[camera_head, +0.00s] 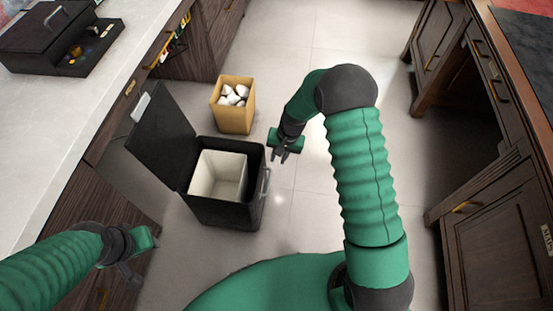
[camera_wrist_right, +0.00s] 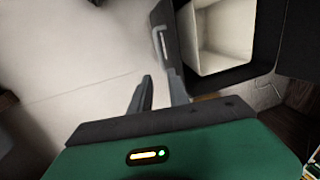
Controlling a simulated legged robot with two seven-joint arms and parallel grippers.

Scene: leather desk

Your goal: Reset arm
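My right gripper (camera_head: 281,157) hangs over the floor just right of a black bin, with nothing between its fingers. In the right wrist view its two fingers (camera_wrist_right: 158,82) stand apart with a narrow gap. My right arm is green and bends down from the right. My left gripper (camera_head: 133,277) is at the lower left, beside the cabinet front. Its fingers are dark and small, and I cannot tell how far apart they are.
The black bin (camera_head: 226,213) has its lid (camera_head: 160,135) raised and a white inner bucket (camera_head: 219,173). A tan box (camera_head: 233,118) holds white crumpled things. A counter (camera_head: 75,125) carries a black case (camera_head: 45,40). Wooden cabinets (camera_head: 490,225) line the right; floor between is clear.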

